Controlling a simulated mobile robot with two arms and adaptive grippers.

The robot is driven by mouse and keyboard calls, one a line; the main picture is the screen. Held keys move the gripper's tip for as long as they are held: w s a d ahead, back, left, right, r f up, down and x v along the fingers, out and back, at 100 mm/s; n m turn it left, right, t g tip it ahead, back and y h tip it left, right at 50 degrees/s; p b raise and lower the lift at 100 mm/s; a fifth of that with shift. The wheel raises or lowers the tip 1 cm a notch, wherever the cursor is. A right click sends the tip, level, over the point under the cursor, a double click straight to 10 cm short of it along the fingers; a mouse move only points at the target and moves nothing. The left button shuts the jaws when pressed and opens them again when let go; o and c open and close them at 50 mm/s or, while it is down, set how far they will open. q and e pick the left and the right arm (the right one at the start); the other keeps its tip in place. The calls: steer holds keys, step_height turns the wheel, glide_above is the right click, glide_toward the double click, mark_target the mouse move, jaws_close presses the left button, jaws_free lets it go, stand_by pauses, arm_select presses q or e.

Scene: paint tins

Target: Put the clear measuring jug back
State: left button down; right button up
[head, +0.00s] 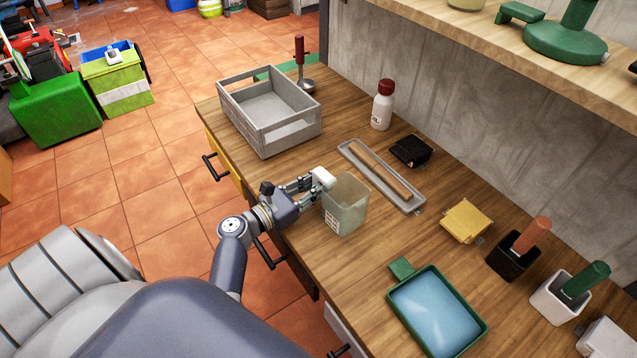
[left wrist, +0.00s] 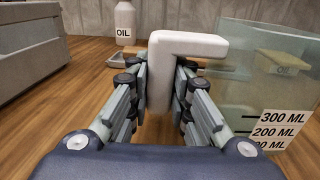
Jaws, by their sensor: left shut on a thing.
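The clear measuring jug (head: 346,210) is upright at the front edge of the wooden counter, with a white scale label on its side. I cannot tell whether its base touches the wood. My left gripper (head: 314,183) is shut on the jug's white handle, left of its body. In the left wrist view the white handle (left wrist: 190,48) is between the fingers (left wrist: 160,95), and the greenish see-through body (left wrist: 240,85) is at the right with its ML marks. My right gripper is not in view.
A grey slatted crate (head: 290,137) stands at the back left. A long grey tray (head: 412,206) with a wooden stick lies just behind the jug. An oil bottle (head: 382,108), black item (head: 410,151), yellow item (head: 465,220) and green-rimmed blue tray (head: 398,318) stand around. Bare wood lies between crate and jug.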

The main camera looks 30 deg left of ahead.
arm_select(q)
steer(key=c, duration=1.9)
jaws_free()
steer(key=shift+f, duration=0.15)
steer(key=o, duration=0.4)
steer(key=shift+o, duration=0.2)
